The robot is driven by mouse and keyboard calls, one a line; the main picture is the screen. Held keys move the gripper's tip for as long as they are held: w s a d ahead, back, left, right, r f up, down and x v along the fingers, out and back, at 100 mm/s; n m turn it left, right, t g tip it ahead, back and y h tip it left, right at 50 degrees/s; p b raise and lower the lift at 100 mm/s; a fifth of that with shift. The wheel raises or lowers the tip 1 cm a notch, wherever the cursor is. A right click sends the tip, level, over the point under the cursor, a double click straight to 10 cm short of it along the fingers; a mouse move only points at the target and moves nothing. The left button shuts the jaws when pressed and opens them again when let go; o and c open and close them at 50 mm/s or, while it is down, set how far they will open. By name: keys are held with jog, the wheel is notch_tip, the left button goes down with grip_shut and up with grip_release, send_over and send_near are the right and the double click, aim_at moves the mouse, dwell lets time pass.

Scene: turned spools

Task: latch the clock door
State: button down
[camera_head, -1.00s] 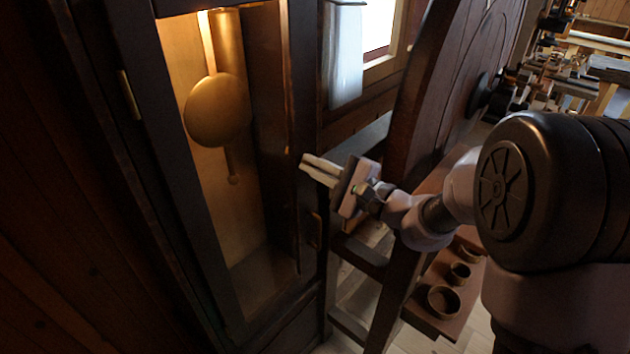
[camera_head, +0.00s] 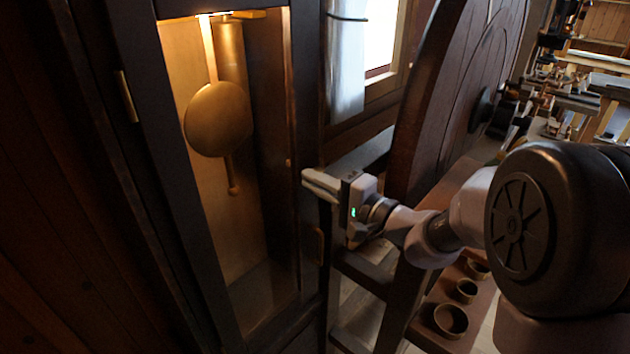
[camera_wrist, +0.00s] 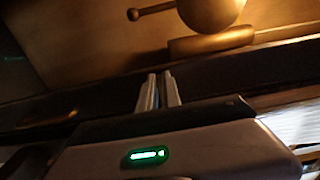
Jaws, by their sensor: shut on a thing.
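The clock door (camera_head: 185,190) is a tall dark frame around the lit case, with its long right stile nearest my arm. I cannot tell whether it sits fully flush. A small brass pull (camera_head: 318,245) shows low on that stile. My gripper (camera_head: 306,178) is at the stile above the pull, its fingers pointing left at it. In the wrist view my gripper's fingers (camera_wrist: 159,92) are close together against the dark stile (camera_wrist: 100,98). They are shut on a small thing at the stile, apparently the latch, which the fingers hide.
A brass pendulum (camera_head: 217,118) hangs inside the case; it also shows in the wrist view (camera_wrist: 212,12). A brass hinge (camera_head: 128,96) is on the door's left side.

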dwell(0.4)
jog(key=c, duration=1.5)
grip_release()
jog(key=shift+c, duration=0.2)
jog(key=p+v, duration=0.2)
jog(key=v, duration=1.5)
jog(key=shift+s+d, duration=0.15)
